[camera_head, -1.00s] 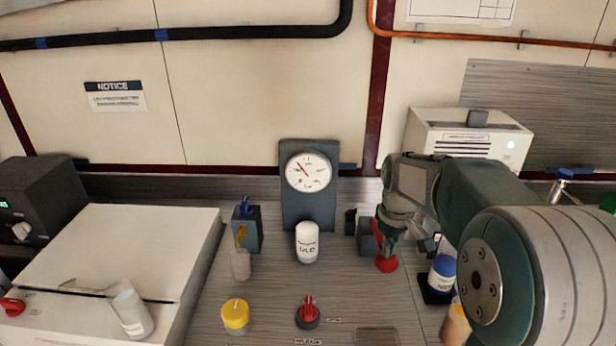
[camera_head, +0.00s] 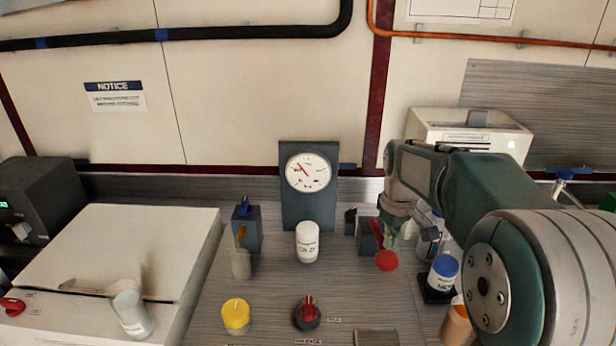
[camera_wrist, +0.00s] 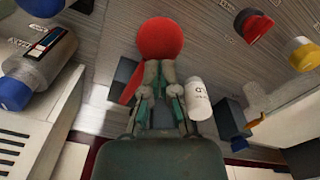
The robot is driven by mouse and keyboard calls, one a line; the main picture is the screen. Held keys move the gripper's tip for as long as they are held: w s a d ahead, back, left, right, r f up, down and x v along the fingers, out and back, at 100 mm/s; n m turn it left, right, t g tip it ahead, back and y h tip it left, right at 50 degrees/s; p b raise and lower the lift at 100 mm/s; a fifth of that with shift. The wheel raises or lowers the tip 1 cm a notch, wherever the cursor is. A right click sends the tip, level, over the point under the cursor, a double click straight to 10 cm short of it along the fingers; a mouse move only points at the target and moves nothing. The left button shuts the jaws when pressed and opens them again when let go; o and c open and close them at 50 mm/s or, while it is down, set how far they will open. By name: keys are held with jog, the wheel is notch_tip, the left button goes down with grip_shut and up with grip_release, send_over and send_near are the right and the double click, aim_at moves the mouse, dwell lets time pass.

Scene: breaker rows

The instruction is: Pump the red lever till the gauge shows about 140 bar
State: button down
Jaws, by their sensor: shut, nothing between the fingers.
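The red lever, with a round red knob (camera_head: 387,261), sticks out from a dark block (camera_head: 366,236) on the bench, right of the gauge (camera_head: 308,172). The gauge needle points to the upper left; its numbers are too small to read surely. My gripper (camera_head: 391,236) is just behind and above the knob in the head view, partly hidden by my wrist. In the wrist view, my gripper (camera_wrist: 161,78) is shut and empty, its fingertips close to the knob (camera_wrist: 160,39). The red lever arm (camera_wrist: 133,84) runs beside the left finger. I cannot tell whether they touch.
A white bottle (camera_head: 307,242) stands before the gauge. A blue-capped bottle (camera_head: 443,272) stands to the right. A yellow knob (camera_head: 236,316) and a red rotary knob (camera_head: 307,313) are nearer. A block with a blue top (camera_head: 246,226) is left.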

aim_at(385, 265)
jog(key=shift+f, duration=0.1)
notch_tip(385, 265, down, 9)
dwell(2.0)
jog(key=shift+r, duration=4.65)
jog(key=shift+f, duration=4)
jog(key=shift+r, duration=4)
